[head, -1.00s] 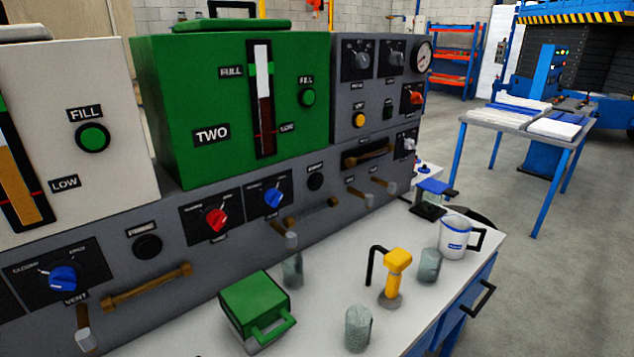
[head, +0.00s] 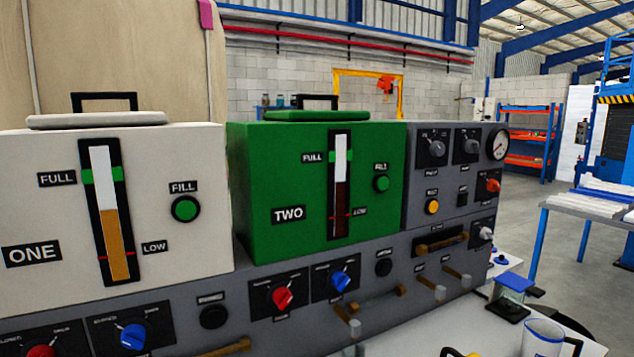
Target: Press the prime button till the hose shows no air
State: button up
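Tank ONE (head: 200,218), cream, stands at left; its sight gauge (head: 116,232) shows amber liquid above the red low line. Tank TWO (head: 262,160), green, stands beside it; its gauge (head: 340,202) shows dark red liquid above its low line. Below each is a round black button: one under tank ONE's right edge (head: 214,317), one under tank TWO's right edge (head: 383,267). Their small labels are too blurred to read surely. Brown hose-like pieces lie below each button, left (head: 232,348) and right (head: 378,302); I cannot tell whether they hold air. My gripper is not in view.
Red (head: 283,298) and blue (head: 340,281) knobs sit on the grey panel. A yellow button (head: 432,207), knobs and a gauge (head: 498,144) are at its right end. Free floor shows beyond.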

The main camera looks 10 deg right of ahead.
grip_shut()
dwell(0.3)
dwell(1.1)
